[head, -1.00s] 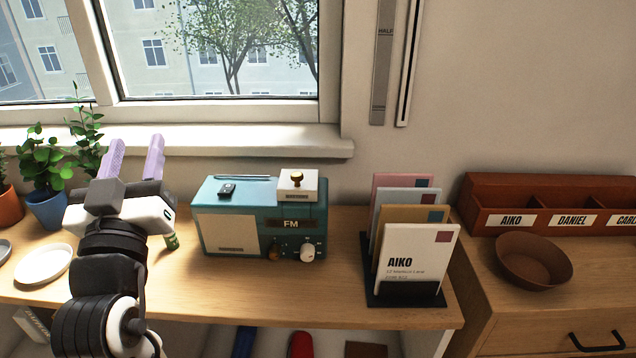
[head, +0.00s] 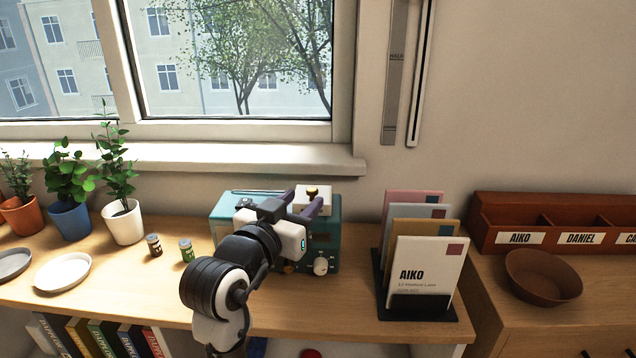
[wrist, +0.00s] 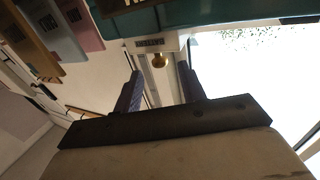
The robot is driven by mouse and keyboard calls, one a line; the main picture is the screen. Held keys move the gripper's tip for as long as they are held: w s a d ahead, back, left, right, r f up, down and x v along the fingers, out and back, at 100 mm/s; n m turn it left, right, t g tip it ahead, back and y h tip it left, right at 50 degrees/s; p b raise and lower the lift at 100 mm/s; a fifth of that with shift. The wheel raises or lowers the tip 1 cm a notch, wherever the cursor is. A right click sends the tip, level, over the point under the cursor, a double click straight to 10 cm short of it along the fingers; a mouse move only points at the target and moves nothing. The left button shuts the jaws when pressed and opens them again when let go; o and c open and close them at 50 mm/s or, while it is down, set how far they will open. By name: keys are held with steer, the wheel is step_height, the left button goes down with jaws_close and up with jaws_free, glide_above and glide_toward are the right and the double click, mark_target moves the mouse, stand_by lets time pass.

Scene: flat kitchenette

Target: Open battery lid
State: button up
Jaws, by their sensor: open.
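The teal radio (head: 333,235) stands on the wooden counter, partly hidden behind my arm. On its top right is a white block with a small label, which looks like the battery lid (head: 325,199); it also shows in the wrist view (wrist: 172,41). A brass knob (head: 313,190) sits on it and appears in the wrist view (wrist: 159,61) between the fingertips. My gripper (head: 302,203) is open, its two purple fingers apart near the lid; they also show in the wrist view (wrist: 160,72). I cannot tell whether they touch the knob. Two small battery-like cylinders (head: 153,245) (head: 187,250) stand left of the radio.
A letter rack (head: 425,305) with several envelopes stands right of the radio. Potted plants (head: 122,222) and a white plate (head: 62,272) are on the left. A window sill (head: 240,158) runs behind. A brown bowl (head: 543,277) and a name-labelled sorter (head: 490,222) are at the right.

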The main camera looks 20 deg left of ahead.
mark_target(310, 193)
steer(key=w, duration=0.4)
steer(key=w+p, duration=0.1)
steer(key=w, duration=0.2)
steer(key=shift+d, duration=0.4)
jaws_close()
